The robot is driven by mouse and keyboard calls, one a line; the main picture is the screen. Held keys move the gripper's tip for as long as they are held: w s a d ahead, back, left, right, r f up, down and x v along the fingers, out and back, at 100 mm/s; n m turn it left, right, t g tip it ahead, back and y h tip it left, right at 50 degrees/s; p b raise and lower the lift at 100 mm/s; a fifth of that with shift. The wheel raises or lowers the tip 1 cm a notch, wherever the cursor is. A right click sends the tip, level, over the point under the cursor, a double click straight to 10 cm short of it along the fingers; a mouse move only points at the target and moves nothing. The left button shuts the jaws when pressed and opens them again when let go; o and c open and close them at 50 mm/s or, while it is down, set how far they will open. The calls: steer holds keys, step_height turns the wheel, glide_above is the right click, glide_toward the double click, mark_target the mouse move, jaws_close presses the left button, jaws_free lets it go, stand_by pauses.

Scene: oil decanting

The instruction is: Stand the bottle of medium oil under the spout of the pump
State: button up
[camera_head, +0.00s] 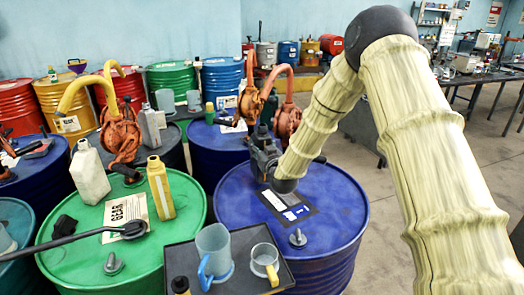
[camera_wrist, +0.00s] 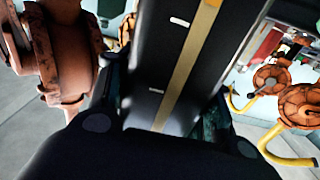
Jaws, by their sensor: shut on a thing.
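My gripper (camera_head: 263,148) is shut on a dark bottle (camera_head: 269,109) above the far side of the front blue drum (camera_head: 230,202). In the wrist view the bottle (camera_wrist: 150,60) is black with a yellow stripe, between the fingers (camera_wrist: 165,95). Its writing is unreadable, so I cannot tell its oil grade. An orange-red pump (camera_head: 288,122) with an arched spout (camera_head: 284,72) is just behind and right of the bottle. An orange pump body shows close on the left in the wrist view (camera_wrist: 70,55). My gripper hides the bottle's lower part, and I cannot tell whether its base touches anything.
A black tray (camera_head: 213,287) with a blue-handled jug (camera_head: 213,252) and a smaller jug (camera_head: 264,262) stands in front. Open floor lies right.

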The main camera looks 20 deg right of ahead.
steer(key=shift+f+p, duration=0.35)
steer(key=shift+f, duration=1)
steer(key=o, duration=1.4)
steer(key=shift+c, duration=0.2)
steer(key=s+b, duration=0.4)
steer(key=s, duration=0.8)
steer(key=shift+d, duration=0.25)
